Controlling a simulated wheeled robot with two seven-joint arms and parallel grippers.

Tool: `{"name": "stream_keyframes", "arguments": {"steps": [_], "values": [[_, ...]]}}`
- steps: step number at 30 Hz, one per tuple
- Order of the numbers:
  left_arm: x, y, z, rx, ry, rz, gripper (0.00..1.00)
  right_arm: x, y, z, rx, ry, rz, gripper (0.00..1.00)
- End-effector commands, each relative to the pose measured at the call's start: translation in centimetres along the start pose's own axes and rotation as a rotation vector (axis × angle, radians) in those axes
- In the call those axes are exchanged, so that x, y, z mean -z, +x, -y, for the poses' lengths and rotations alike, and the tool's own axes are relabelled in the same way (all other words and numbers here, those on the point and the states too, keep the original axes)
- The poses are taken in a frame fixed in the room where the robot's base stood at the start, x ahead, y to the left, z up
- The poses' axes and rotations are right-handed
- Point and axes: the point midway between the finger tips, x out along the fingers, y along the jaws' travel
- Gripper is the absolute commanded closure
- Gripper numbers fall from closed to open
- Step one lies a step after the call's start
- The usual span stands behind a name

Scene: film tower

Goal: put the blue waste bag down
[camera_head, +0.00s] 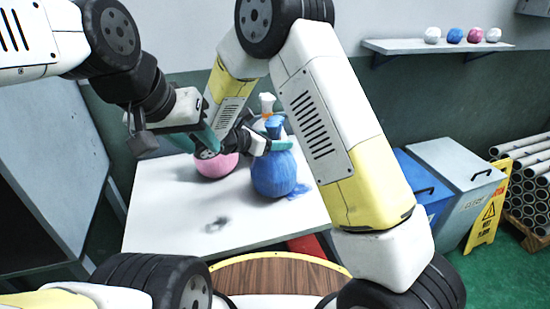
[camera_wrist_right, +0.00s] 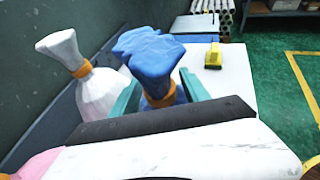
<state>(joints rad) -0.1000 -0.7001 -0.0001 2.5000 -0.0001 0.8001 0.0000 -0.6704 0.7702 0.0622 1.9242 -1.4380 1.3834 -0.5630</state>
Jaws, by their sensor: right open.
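The blue waste bag (camera_head: 273,175) stands upright on the white table (camera_head: 165,222), its neck tied with an orange band. My right gripper (camera_head: 265,142) is at the neck. In the right wrist view its two teal fingers (camera_wrist_right: 160,93) are open, one on each side of the bag's neck (camera_wrist_right: 150,55). Whether either finger touches the neck, I cannot tell. My left gripper (camera_head: 195,138) hangs above the pink bag (camera_head: 215,166), left of the blue bag; its jaw gap is unclear.
A white bag (camera_wrist_right: 92,92) with an orange tie stands close beside the blue one. A blue bin (camera_head: 425,190), a grey bin (camera_head: 455,170) and a yellow floor sign (camera_head: 487,215) stand right of the table. A wall shelf (camera_head: 430,46) holds several small balls. The table's front left is clear.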

Motion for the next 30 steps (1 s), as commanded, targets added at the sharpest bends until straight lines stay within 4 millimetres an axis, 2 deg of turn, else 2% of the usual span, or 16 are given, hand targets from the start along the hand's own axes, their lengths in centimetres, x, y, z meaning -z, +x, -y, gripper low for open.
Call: {"name": "stream_keyframes", "arguments": {"steps": [3, 10, 18, 30], "values": [[0.0, 0.0, 0.0, 0.0, 0.0, 0.0, 0.64, 0.01, 1.55, 0.03, 0.002, 0.0, 0.0, 0.46], [0.0, 0.0, 0.0, 0.0, 0.0, 0.0, 0.64, -0.01, 1.77, -0.02, -0.001, 0.0, 0.0, 0.46], [0.0, 0.0, 0.0, 0.0, 0.0, 0.0, 0.64, -0.02, 1.76, -0.02, -0.001, 0.0, 0.0, 0.99], [0.0, 0.0, 0.0, 0.0, 0.0, 0.0, 0.64, -0.02, 1.74, -0.02, -0.001, 0.0, 0.0, 1.0]]}}
